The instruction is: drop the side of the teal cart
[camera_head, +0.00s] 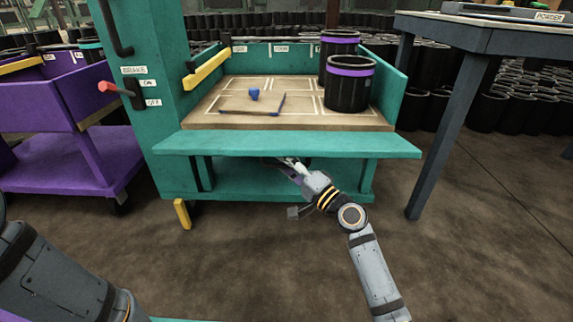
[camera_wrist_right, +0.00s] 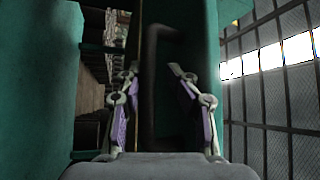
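The teal cart (camera_head: 165,110) stands in the middle of the head view. Its front side panel (camera_head: 300,147) shows as a wide teal strip at the deck's front edge, lower than the back wall; I cannot tell its exact tilt. My right gripper (camera_head: 289,163) is at the strip's lower edge, partly hidden by it. In the right wrist view the gripper (camera_wrist_right: 155,73) is open, with a dark handle (camera_wrist_right: 153,90) on a teal surface between or just beyond its fingers; contact is unclear. My left arm shows at lower left, its gripper out of view.
Two black drums with purple bands (camera_head: 348,92) and a small blue object (camera_head: 254,94) are on the brown deck (camera_head: 200,118). A red-tipped brake lever (camera_head: 112,88) sticks out at left. A purple cart (camera_head: 90,150) stands left, a dark table (camera_head: 470,40) right. The floor in front is clear.

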